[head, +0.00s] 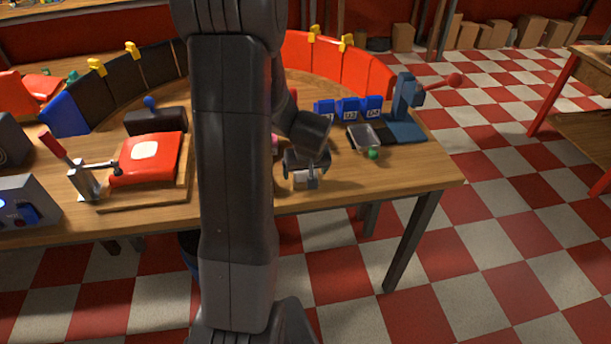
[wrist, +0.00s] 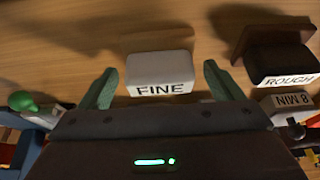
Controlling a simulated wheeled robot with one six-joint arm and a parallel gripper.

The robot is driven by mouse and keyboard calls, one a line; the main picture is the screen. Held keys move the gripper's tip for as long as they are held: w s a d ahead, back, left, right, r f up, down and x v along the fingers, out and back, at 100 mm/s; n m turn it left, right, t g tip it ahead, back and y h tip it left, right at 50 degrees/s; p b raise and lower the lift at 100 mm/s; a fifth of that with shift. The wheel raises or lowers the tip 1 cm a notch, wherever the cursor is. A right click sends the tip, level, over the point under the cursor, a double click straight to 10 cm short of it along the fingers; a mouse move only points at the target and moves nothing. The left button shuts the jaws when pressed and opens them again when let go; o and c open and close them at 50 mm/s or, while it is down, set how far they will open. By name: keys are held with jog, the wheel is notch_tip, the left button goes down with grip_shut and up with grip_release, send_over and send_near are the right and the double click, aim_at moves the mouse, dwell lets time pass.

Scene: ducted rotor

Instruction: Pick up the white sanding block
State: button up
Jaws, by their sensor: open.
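The white sanding block (wrist: 159,70), marked FINE, lies on the wooden table in the wrist view. It also shows in the head view (head: 300,179), partly hidden under my gripper. My gripper (wrist: 160,84) is open, with one green-grey finger on either side of the block. Gaps show between the block and both fingers, so neither touches it in the wrist view. In the head view my gripper (head: 305,175) is low over the table's front edge area.
A green-knobbed item (wrist: 24,101) is at the left. In the head view a metal tray (head: 368,137) and blue labelled bins (head: 348,109) stand behind my gripper.

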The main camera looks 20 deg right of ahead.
jog(key=c, duration=1.1)
jog(key=shift+r, duration=5.05)
